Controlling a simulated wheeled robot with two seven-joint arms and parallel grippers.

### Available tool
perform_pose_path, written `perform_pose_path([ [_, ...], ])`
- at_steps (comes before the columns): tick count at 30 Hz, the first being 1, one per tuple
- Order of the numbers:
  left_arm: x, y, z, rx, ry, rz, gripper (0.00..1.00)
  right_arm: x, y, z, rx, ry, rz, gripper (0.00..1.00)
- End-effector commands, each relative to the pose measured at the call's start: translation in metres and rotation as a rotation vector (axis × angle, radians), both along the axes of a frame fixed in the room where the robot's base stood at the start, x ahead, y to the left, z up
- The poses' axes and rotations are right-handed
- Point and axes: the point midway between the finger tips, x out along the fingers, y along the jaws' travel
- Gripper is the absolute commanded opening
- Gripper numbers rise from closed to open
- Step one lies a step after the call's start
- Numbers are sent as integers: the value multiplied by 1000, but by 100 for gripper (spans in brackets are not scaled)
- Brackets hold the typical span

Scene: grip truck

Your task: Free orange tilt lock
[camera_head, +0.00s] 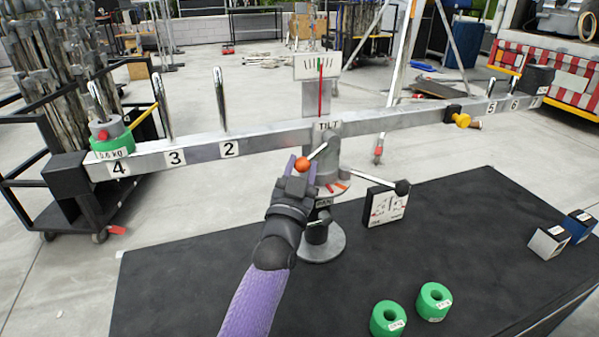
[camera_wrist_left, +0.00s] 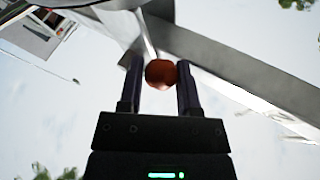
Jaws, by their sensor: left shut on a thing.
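The orange ball knob of the tilt lock (camera_head: 302,163) sits at the end of a short metal lever beneath the "TILT" label, where the beam (camera_head: 270,138) meets the post. My left gripper (camera_head: 304,170) is at the knob from the front, with a finger on each side. In the left wrist view the knob (camera_wrist_left: 161,73) lies between the two fingertips (camera_wrist_left: 160,80), and the lever runs up behind it. The beam is tilted, its left end lower. My right gripper does not show in these views.
Green weights (camera_head: 433,301) lie on the black table (camera_head: 450,240). A green and a grey weight (camera_head: 111,140) sit at peg 4. A yellow knob (camera_head: 461,119) is on the beam's right. A gauge card (camera_head: 386,204) and small boxes (camera_head: 548,242) stand on the table.

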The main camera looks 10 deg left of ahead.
Motion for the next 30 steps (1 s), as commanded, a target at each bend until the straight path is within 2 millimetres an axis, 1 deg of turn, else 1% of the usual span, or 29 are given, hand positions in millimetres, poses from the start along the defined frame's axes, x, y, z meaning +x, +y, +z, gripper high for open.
perform_pose_path([
  [1, 0, -1, 3, -10, -15, -1, 0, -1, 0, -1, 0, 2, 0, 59],
  [14, 0, -1, 5, -17, -21, -1, 0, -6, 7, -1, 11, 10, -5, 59],
  [15, 0, -1, 5, -17, -22, -1, 47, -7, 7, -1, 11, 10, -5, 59],
  [16, 0, -1, 4, -17, -21, -1, 54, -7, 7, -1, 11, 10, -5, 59],
  [17, 0, -1, 4, -17, -20, -1, 57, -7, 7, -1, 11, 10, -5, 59],
  [25, -2, -1, 1, -14, -13, 0, 57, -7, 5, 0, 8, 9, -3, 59],
  [28, -13, -1, -2, -14, -12, 0, 57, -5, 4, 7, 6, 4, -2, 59],
  [30, -26, -1, -5, -15, -11, -1, 57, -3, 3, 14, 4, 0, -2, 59],
])
